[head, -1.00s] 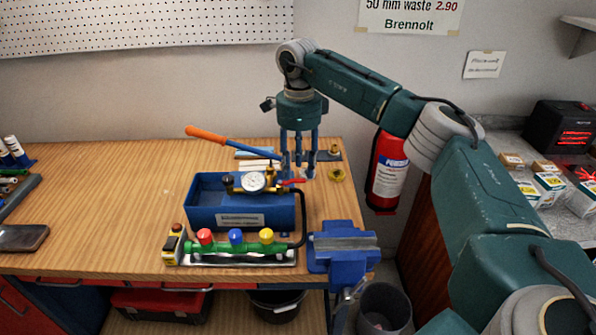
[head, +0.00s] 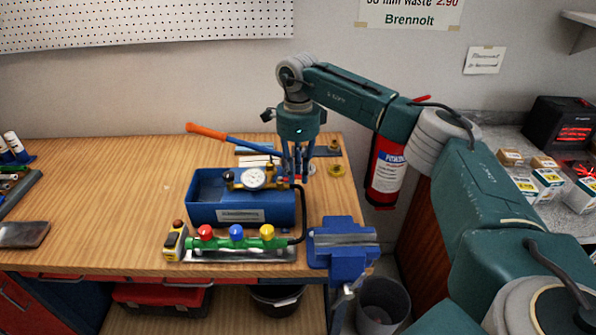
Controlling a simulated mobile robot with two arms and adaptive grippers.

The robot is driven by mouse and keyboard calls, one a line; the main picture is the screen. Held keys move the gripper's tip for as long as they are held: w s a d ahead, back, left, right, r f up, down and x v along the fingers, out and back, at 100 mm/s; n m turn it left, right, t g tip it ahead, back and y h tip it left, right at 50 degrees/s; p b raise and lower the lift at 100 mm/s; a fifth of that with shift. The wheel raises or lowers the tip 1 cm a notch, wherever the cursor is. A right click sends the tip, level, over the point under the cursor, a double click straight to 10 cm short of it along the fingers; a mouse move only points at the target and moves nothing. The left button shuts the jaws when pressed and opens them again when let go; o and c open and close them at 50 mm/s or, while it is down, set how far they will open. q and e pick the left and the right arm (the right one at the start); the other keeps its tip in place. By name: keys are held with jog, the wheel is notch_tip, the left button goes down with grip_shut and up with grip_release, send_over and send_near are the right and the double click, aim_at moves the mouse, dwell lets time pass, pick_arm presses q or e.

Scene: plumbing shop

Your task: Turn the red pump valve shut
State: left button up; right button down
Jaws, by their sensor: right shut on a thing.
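The blue test pump (head: 215,213) stands on the wooden bench, with a round white gauge (head: 253,178), brass fittings and a long lever with an orange handle (head: 206,131). My right gripper (head: 297,176) points straight down at the pump's right end and is shut on the red pump valve. The fingers hide most of the valve, so its exact angle cannot be told. A black hose (head: 304,217) runs from the pump's right end to the green manifold (head: 217,243) in front. My left gripper is not in view.
The manifold carries red, blue and yellow caps, with a tape measure (head: 175,241) at its left. A blue vise (head: 342,243) sits at the bench's front right corner. The bench's left middle is clear.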

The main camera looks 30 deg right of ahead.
jog(key=m, duration=0.2)
jog(key=s+a+m, duration=0.1)
jog(key=m, duration=0.2)
jog(key=shift+s+a+m, duration=0.2)
jog(key=shift+a+m, duration=0.1)
jog(key=shift+a, duration=0.1)
jog(key=a+m, duration=0.1)
jog(key=m, duration=0.1)
jog(key=a+m, duration=0.1)
jog(key=m, duration=0.1)
jog(key=shift+s+b, duration=0.2)
jog(key=shift+b, duration=0.15)
jog(key=m, duration=0.1)
jog(key=a+m, duration=0.1)
jog(key=m, duration=0.3)
jog(key=shift+w+a+r, duration=0.1)
jog(key=shift+w+a, duration=0.1)
jog(key=shift+a, duration=0.15)
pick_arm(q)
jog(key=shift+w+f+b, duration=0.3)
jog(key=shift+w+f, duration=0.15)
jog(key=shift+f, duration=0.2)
pick_arm(e)
jog(key=shift+w+a+m, duration=0.2)
jog(key=shift+a+m, duration=0.1)
jog(key=shift+m, duration=0.5)
jog(key=shift+w+a+m, duration=0.15)
jog(key=shift+a+m, duration=0.15)
jog(key=shift+m, duration=0.5)
jog(key=shift+r, duration=0.1)
